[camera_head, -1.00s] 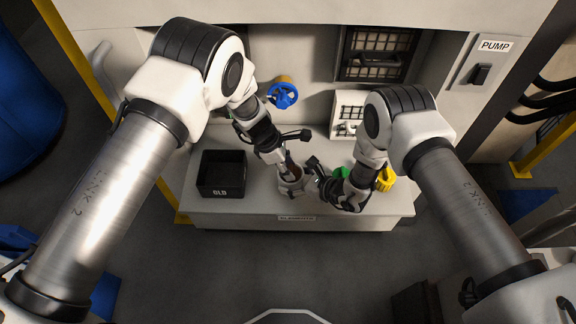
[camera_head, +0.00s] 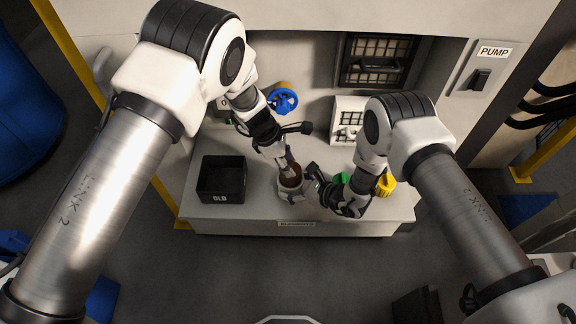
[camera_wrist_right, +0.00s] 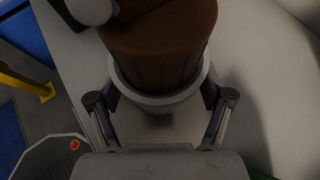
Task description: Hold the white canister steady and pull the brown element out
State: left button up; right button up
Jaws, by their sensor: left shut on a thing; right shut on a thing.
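The white canister (camera_head: 287,192) stands on the bench near its front edge, open at the top; it also shows in the right wrist view (camera_wrist_right: 163,108). My right gripper (camera_head: 311,184) is shut around the canister from the right, one finger on each side. The brown element (camera_head: 291,177) is upright in the canister mouth. In the right wrist view the brown element (camera_wrist_right: 160,50) stands well above the canister's rim, its lower end inside. My left gripper (camera_head: 286,161) is above, shut on the element's top, which the gripper partly hides.
A black bin marked OLD (camera_head: 221,179) stands left on the bench. A blue valve wheel (camera_head: 283,101) and white crate (camera_head: 348,113) are at the back.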

pick_arm(q)
jog(key=shift+r, duration=1.8)
pick_arm(e)
jog(key=o, duration=1.2)
jog(key=v, duration=1.2)
jog(key=shift+s, duration=0.1)
